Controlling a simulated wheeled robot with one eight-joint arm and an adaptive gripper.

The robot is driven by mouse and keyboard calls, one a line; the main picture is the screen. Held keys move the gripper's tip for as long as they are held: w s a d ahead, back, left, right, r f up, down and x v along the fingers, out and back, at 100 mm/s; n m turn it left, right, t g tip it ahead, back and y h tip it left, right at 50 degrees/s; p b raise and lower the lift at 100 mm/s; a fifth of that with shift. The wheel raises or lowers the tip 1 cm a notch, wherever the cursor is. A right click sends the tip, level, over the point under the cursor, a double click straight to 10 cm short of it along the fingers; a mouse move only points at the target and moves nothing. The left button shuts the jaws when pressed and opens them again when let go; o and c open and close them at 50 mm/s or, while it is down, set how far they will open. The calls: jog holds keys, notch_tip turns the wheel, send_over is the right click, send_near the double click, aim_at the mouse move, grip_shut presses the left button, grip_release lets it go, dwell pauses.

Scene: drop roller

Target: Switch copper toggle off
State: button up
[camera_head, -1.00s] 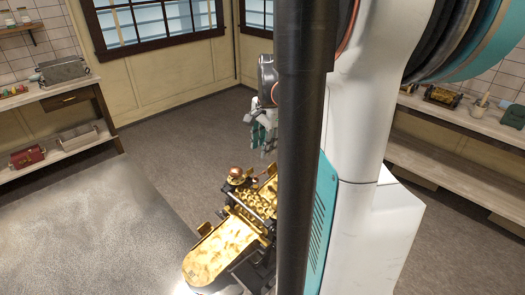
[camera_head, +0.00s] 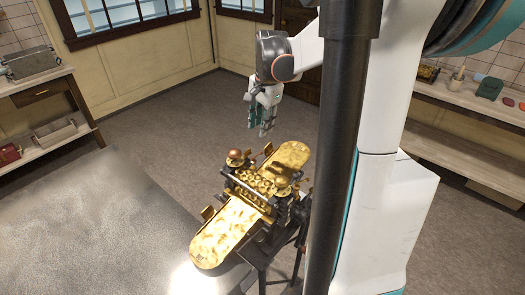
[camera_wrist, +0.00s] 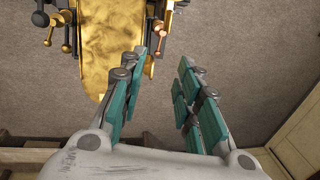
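A brass machine (camera_head: 228,232) with a long rounded tray stands on a dark stand in the middle of the head view.
A bench (camera_head: 38,82) with a metal box (camera_head: 30,63) stands at the left wall. Another bench (camera_head: 468,152) with small items runs along the right. Grey floor (camera_head: 160,130) around the machine is clear. My dark column hides part of the head view.

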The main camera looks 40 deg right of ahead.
notch_tip(320, 180, down, 12)
jog(key=w+b, duration=0.2)
jog(key=shift+f, duration=0.2)
grip_shut()
